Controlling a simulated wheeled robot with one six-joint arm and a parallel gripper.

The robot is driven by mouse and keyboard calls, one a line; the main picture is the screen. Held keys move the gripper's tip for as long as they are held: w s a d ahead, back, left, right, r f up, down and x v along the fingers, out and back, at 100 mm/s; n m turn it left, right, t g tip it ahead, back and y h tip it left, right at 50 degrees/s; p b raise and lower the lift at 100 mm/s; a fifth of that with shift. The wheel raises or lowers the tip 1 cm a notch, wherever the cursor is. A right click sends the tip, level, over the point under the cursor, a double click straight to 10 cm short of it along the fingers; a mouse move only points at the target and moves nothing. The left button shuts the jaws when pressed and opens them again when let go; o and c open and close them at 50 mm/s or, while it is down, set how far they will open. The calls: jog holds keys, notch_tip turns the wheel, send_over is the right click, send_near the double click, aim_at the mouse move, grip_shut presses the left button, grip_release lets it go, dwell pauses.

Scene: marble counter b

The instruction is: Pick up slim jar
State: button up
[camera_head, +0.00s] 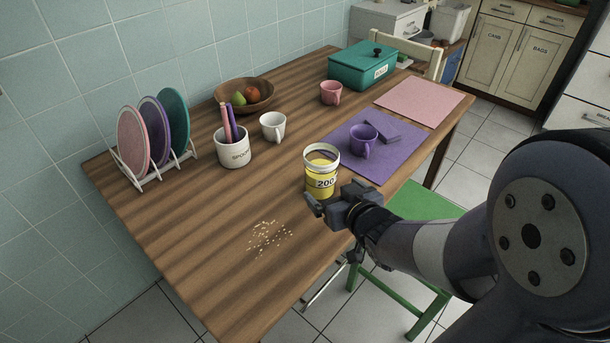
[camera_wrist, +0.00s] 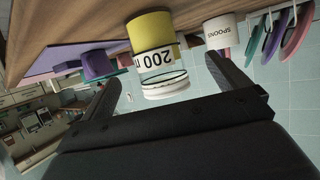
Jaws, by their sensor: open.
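The slim jar (camera_head: 322,172) stands upright on the wooden table, near its front edge. It is see-through with yellow contents, a white band marked 200 and a pale rim. My gripper (camera_head: 334,199) is open and level, right at the near side of the jar. In the wrist view the picture is upside down, and the jar (camera_wrist: 153,48) shows between the two spread fingers (camera_wrist: 162,72), with a gap on each side. I cannot tell how deep the jar sits between the fingers. The jar's base is partly hidden by my gripper in the head view.
A purple mat (camera_head: 365,171) with a purple mug (camera_head: 363,141) lies right of the jar. A spoons pot (camera_head: 233,148), white mug (camera_head: 273,126) and plate rack (camera_head: 153,171) stand left and behind. Scattered crumbs (camera_head: 268,238) lie front left. A green stool (camera_head: 425,205) is beside the table.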

aim_at(321, 176)
jog(key=x, duration=0.6)
jog(key=b+x, duration=0.1)
jog(key=x, duration=0.2)
jog(key=shift+w+d+f, duration=0.1)
jog(key=shift+w+f, duration=0.2)
jog(key=shift+w, duration=0.05)
jog(key=c, duration=1.3)
jog(key=shift+r, duration=0.1)
jog(key=shift+c, duration=0.6)
jog(key=shift+r, duration=0.1)
